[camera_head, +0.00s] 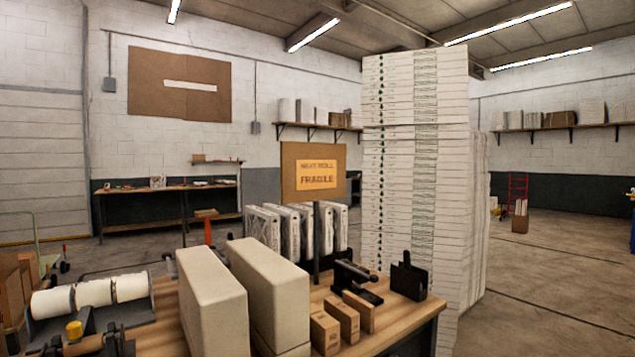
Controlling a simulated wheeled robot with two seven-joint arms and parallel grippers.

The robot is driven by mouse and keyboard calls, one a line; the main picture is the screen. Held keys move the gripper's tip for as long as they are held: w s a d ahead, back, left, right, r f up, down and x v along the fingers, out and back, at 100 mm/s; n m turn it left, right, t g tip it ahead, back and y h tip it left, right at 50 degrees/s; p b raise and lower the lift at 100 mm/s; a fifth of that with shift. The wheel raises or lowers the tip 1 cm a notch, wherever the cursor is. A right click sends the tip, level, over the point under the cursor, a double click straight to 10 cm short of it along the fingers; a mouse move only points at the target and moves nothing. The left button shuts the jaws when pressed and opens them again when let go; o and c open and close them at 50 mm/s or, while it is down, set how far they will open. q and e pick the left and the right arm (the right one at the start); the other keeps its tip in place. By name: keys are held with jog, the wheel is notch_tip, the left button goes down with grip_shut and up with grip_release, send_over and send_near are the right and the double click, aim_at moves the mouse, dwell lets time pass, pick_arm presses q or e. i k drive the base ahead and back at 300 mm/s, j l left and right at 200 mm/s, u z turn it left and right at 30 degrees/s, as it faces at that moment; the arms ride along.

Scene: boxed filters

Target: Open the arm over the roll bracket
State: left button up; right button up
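At the lower left, a dark bracket (117,345) carries a wooden roller (82,346) and a yellow knob (74,330); the frame's bottom edge cuts it off. It may be the roll bracket, and I cannot tell whether an arm over it is open or shut. Behind it, several white rolls (93,293) lie in a row in a dark holder. Another dark device with a bar (353,272) stands farther right on the wooden table (395,333). Neither of my grippers shows in this view.
Two tall cream blocks (211,300) stand near the table's middle. Small brown boxes (325,333), a black holder (409,278) and a "FRAGILE" sign (314,173) are to their right. A tall stack of white boxes (415,170) rises behind. Open floor (560,290) lies right.

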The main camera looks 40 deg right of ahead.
aim_at(74, 331)
jog(key=i+l+u, duration=0.2)
jog(key=l+u, duration=0.3)
jog(key=l, duration=0.25)
jog(key=l+u, duration=0.5)
jog(key=l, duration=0.25)
